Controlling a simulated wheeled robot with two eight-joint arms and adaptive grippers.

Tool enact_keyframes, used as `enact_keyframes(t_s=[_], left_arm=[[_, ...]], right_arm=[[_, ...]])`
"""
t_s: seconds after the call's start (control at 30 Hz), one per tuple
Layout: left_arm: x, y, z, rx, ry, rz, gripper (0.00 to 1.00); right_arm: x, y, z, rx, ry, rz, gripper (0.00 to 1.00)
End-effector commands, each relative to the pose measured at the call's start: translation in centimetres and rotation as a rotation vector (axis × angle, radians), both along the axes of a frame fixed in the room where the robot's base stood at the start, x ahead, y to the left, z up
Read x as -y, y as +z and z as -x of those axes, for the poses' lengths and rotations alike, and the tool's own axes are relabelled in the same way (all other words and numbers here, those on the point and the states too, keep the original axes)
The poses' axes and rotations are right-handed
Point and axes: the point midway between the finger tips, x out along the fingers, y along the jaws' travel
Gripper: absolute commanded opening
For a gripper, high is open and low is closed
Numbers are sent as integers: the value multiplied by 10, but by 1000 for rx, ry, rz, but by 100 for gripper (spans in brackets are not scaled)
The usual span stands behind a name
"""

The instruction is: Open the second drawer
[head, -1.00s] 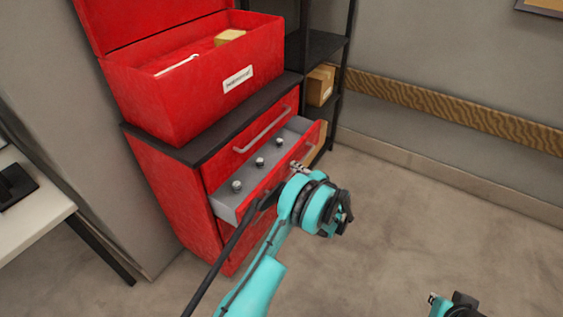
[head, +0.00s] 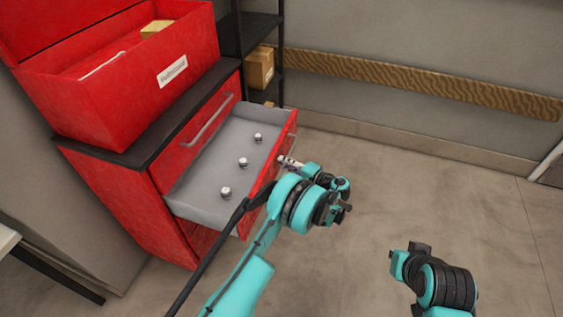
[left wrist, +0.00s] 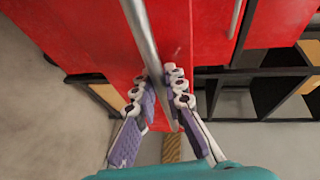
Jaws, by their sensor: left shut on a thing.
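The second drawer (head: 190,188) of the red cabinet is pulled well out, with a grey inside and three round metal knobs (head: 242,162) on its floor. Its silver handle (left wrist: 148,48) runs down the left wrist view, in front of a red panel. My left gripper (left wrist: 164,92) is shut on the handle, with purple-padded fingers on both sides of the bar. In the head view my left gripper (head: 288,163) is at the drawer's front, partly hidden by my wrist. My right arm shows at the lower right, away from the cabinet; its fingers cannot be made out.
An open red box (head: 140,95) stands on the dark cabinet top (head: 150,142). The top drawer (head: 205,135) is shut above the open one. A black shelf (head: 250,35) with a cardboard box (head: 259,68) stands behind. The floor (head: 440,190) to the right is clear.

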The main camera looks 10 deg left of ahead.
Motion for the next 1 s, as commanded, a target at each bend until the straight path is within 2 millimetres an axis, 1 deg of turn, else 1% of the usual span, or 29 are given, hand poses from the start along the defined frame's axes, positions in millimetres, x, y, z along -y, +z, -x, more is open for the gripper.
enact_keyframes(t_s=[0.23,0.27,0.3,0.33,0.6,0.73,0.87,1.0], left_arm=[[0,-1,0,-2,1,3,0],[0,-1,0,-2,1,3,13],[0,-1,0,-1,1,2,24],[0,-1,0,-1,1,2,32],[0,0,0,0,0,1,32],[6,1,3,0,-1,1,32],[24,5,12,0,-3,1,32],[52,10,26,0,-4,1,32]], right_arm=[[0,0,0,0,0,0,0],[0,0,0,0,0,0,0],[0,0,0,0,0,0,0],[0,0,0,0,0,0,0],[0,0,0,0,0,0,0],[0,0,0,0,0,0,0],[0,0,0,0,0,0,0],[0,0,0,0,0,0,0]])
